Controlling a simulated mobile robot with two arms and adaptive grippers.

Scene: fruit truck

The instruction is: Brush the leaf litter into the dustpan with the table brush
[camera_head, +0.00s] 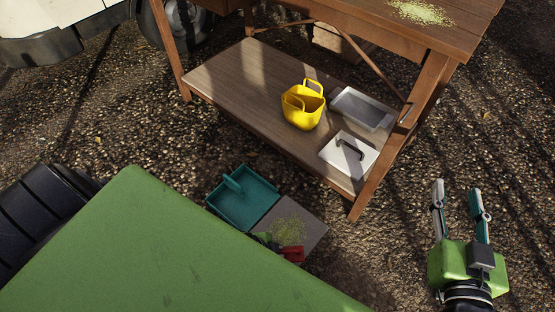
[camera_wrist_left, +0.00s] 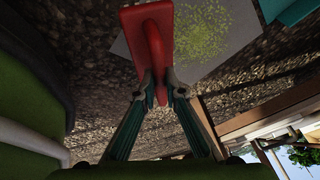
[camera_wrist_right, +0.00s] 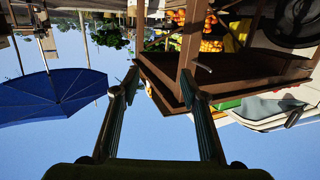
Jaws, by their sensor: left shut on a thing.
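A teal dustpan (camera_head: 252,208) lies on the gravel, its corner also showing in the left wrist view (camera_wrist_left: 286,12). Beside it, a grey mat (camera_head: 312,218) carries a scatter of yellow-green leaf litter (camera_head: 288,231), also seen in the left wrist view (camera_wrist_left: 205,32). My left gripper (camera_wrist_left: 159,84) is shut on the red table brush (camera_wrist_left: 153,32), at the mat's edge. In the head view the brush (camera_head: 294,254) shows only in part behind my green body. Its bristles are hidden. My right gripper (camera_head: 457,190) is open, empty and raised at the right.
A wooden table stands behind the mat. More yellow-green bits (camera_head: 422,12) lie on the tabletop. Gravel right of the mat is clear.

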